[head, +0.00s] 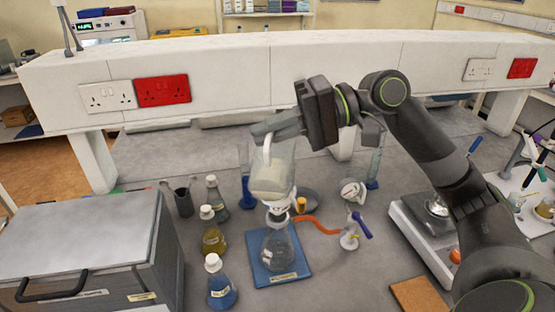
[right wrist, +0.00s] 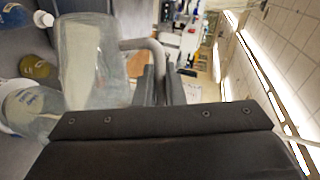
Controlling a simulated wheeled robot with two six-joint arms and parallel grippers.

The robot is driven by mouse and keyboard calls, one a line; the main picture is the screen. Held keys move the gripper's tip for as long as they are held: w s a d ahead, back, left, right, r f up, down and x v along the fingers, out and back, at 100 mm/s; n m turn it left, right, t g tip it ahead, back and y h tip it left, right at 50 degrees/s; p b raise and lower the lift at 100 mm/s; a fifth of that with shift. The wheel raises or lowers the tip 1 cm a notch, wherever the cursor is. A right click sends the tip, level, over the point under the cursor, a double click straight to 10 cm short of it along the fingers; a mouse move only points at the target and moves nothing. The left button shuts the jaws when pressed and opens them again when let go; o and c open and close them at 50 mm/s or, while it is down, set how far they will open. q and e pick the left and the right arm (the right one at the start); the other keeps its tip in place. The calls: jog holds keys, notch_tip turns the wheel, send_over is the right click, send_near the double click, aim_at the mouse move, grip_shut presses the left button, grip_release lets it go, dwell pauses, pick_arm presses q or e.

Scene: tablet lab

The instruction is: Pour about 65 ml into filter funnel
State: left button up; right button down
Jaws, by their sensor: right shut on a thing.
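A translucent jug (head: 270,172) is tipped, its mouth down, over the filter funnel (head: 277,205). The white funnel sits in the neck of a clear conical flask (head: 279,252), which stands on a blue mat (head: 262,279). My right gripper (head: 272,130) is shut on the jug's handle, above the flask. In the right wrist view the gripper fingers (right wrist: 160,86) close on the handle beside the jug body (right wrist: 88,55), and the flask (right wrist: 32,108) shows at the left. I cannot make out the liquid level or a stream. My left gripper is not in view.
Bottles with yellow (head: 213,238) and blue (head: 220,286) liquid stand left of the flask, near a grey lidded box (head: 85,245). An orange hose (head: 318,221) runs right of the funnel. A balance (head: 420,235) stands at the right.

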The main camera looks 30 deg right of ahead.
aim_at(265, 175)
jog(key=shift+w+d+r+m+p, duration=0.3)
jog(key=shift+w+d+p, duration=0.1)
jog(key=shift+w+p, duration=0.2)
dwell(0.3)
